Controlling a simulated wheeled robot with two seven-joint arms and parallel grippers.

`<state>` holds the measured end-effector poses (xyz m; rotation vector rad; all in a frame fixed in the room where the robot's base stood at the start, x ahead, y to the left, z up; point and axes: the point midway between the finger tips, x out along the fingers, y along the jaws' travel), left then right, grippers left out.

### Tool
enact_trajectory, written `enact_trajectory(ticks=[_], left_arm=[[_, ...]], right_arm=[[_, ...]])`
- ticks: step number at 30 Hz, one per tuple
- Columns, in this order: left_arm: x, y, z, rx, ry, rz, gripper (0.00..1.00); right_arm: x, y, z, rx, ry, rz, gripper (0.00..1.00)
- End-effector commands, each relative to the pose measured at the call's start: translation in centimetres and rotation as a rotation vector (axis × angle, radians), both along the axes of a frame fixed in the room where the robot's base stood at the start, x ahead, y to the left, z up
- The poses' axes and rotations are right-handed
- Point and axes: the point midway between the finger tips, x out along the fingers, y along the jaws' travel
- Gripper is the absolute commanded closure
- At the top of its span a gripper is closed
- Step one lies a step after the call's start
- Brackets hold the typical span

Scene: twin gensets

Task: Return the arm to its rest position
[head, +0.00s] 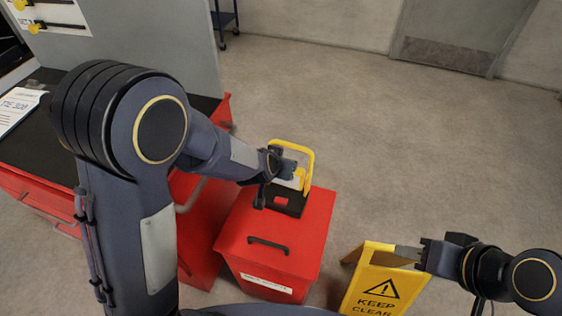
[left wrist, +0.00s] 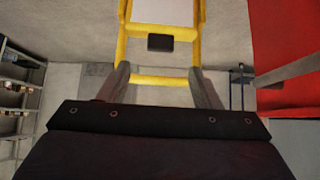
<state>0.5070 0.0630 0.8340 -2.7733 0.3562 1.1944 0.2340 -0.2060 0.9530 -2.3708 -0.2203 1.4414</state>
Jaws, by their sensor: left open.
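My left arm reaches in from the left of the head view, its wrist over the red box. My left gripper (left wrist: 164,78) is open, with its two fingers apart in the left wrist view. A yellow frame (head: 308,155) stands on a black base on the red box, just beyond that wrist. In the left wrist view the yellow frame (left wrist: 165,82) crosses between and past the fingers; I cannot tell if they touch it. My right gripper (head: 408,252) is at the lower right, in front of the yellow sign; its jaw gap is unclear.
The red box (head: 310,232) with a black handle stands on the floor. A yellow "KEEP CLEAR" sign (head: 372,292) stands to its right. A red cabinet with a dark top (head: 48,150) and a grey panel (head: 170,45) fill the left. The floor beyond is clear to a door (head: 450,35).

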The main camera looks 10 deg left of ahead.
Motion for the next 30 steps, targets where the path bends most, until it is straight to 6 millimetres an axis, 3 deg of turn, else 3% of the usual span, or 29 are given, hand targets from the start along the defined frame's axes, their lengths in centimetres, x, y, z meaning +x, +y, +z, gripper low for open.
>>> enact_trajectory(ticks=[11,16,23,27,30], left_arm=[[0.0,0.1,0.1,-0.006,0.003,0.002,0.42],[-1.5,1.7,2.8,-0.113,0.058,0.029,0.42],[-8.3,6.4,10.3,-0.357,0.186,0.066,0.42],[-13.8,9.3,13.9,-0.428,0.234,0.087,0.42],[-18.0,11.2,15.5,-0.435,0.258,0.114,0.42]], right_arm=[[0.0,0.0,0.0,0.000,0.000,0.000,0.64],[0.0,0.0,0.6,0.000,0.000,0.000,0.64],[0.0,0.0,1.8,0.000,0.000,0.000,0.64],[0.0,0.0,2.5,0.000,0.000,0.000,0.64],[0.0,0.0,3.0,0.000,0.000,0.000,0.64]])
